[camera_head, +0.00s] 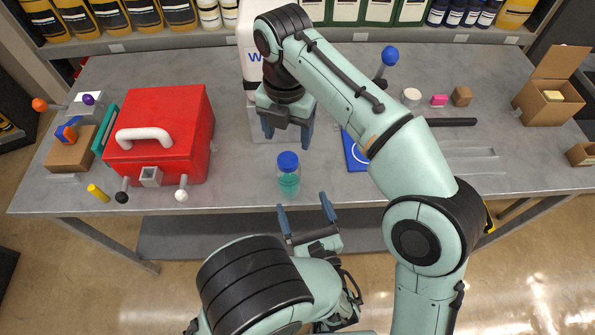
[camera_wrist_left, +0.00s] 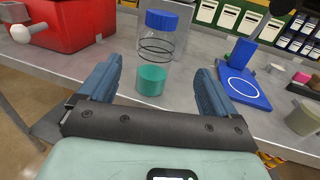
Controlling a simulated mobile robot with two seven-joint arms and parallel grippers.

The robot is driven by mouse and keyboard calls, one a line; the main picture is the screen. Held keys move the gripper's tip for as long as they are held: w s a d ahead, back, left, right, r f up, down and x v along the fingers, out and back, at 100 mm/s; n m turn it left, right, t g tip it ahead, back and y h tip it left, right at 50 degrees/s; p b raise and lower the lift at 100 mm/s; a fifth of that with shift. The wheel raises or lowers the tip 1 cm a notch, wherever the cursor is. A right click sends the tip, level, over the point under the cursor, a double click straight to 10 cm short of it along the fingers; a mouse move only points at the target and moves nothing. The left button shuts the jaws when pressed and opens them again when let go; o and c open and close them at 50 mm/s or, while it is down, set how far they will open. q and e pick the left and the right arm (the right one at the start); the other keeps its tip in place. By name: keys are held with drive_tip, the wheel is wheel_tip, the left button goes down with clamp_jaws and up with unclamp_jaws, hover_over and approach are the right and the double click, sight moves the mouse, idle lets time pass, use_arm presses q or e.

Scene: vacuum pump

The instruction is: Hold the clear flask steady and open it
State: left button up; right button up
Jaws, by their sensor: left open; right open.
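The clear flask (camera_head: 288,180) stands upright on the grey table near its front edge. It has a blue lid (camera_head: 287,161) on top and teal liquid in the bottom. In the left wrist view the flask (camera_wrist_left: 155,54) shows ahead of and between the fingers, apart from them. My left gripper (camera_head: 306,208) is open and empty, low in front of the table edge, its fingers pointing toward the flask. My right gripper (camera_head: 287,130) is open, fingers pointing down, above and behind the flask, not touching the lid.
A red box (camera_head: 190,120) with a white handle stands left of the flask. A blue plate (camera_head: 354,152) with a white ring lies to the right, partly behind my right arm. A white container (camera_head: 248,50) stands behind my right gripper. Table around the flask is clear.

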sight(285, 162)
drive_tip(key=shift+s, duration=0.1)
use_arm(q)
drive_tip(key=x, duration=1.3)
drive_tip(key=shift+a, duration=0.25)
use_arm(e)
drive_tip(key=shift+a, duration=0.1)
use_arm(q)
drive_tip(key=shift+s, duration=0.1)
